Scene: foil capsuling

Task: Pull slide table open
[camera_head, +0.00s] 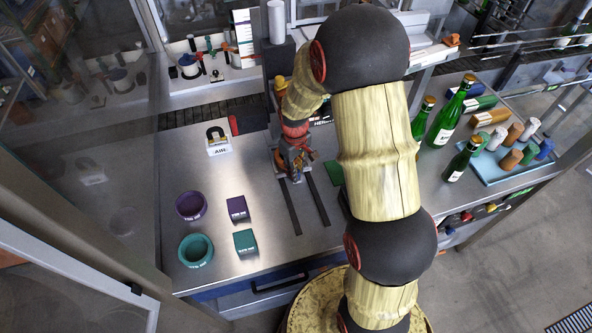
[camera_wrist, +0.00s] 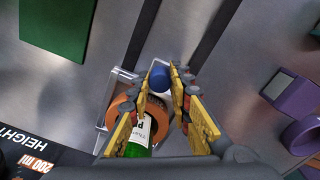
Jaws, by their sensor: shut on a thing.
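My gripper (camera_head: 290,168) is over the work table, at the back end of two dark parallel rails (camera_head: 317,200). In the wrist view my gripper (camera_wrist: 169,82) has its yellow fingers closed about a blue cylindrical knob (camera_wrist: 160,77), which shows between the tips. The slide table (camera_wrist: 122,84), a light grey carriage, lies beside and below the fingers. It carries an orange ring-like holder (camera_wrist: 124,104) with a green bottle (camera_wrist: 138,149) with a pale label in it. In the head view my gripper and arm mostly hide the carriage.
Purple (camera_head: 190,205) and teal (camera_head: 196,250) rings and two small boxes stand at left front. Green bottles (camera_head: 446,122) and a blue tray (camera_head: 507,165) of capsules are at right. The table top around the front of the rails is clear.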

